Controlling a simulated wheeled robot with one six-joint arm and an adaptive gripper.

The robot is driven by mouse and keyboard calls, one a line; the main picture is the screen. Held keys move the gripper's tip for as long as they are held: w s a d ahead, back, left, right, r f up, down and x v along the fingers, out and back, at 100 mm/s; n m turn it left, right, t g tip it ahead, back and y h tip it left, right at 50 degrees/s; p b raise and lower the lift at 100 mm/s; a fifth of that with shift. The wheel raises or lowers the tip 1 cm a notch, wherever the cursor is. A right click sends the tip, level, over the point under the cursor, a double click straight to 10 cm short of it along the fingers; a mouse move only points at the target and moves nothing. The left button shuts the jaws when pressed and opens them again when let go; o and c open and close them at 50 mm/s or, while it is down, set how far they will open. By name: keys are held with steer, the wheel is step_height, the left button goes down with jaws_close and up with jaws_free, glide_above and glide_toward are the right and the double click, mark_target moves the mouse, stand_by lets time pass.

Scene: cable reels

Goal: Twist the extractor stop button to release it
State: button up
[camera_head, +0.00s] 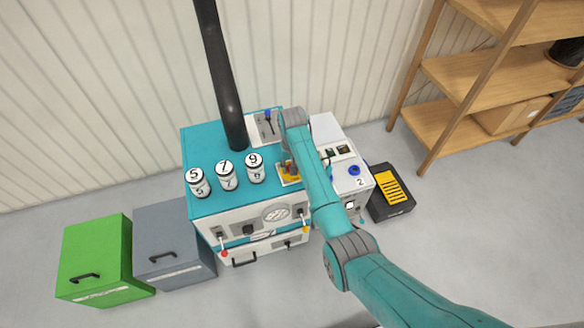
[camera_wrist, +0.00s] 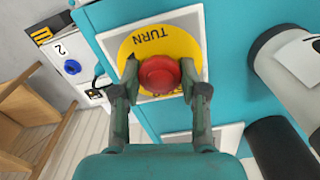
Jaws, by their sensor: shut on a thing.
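The stop button is a round red knob (camera_wrist: 160,75) on a yellow disc (camera_wrist: 183,43) marked "TURN", set in a white square plate on the teal machine top. My gripper (camera_wrist: 160,80) is shut on the red button, with one finger against each side of it, in the wrist view. In the head view, my gripper (camera_head: 289,166) is over the yellow plate (camera_head: 288,181) on the teal machine (camera_head: 210,203), and my arm hides much of it. The red knob itself is hard to make out there.
Several white numbered cylinders (camera_head: 226,175) stand left of the button, and a black pipe (camera_head: 220,75) rises behind them. A lever plate (camera_head: 265,122) is at the back. A white box with a blue button (camera_head: 354,169) stands right. Green (camera_head: 95,255) and grey (camera_head: 172,240) cabinets stand left.

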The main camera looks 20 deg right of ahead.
steer(key=shift+r, duration=0.3)
stand_by(0.4)
steer(key=o, duration=0.8)
steer(key=shift+r, duration=0.15)
steer(key=shift+r, duration=3.9)
steer(key=shift+s, duration=0.1)
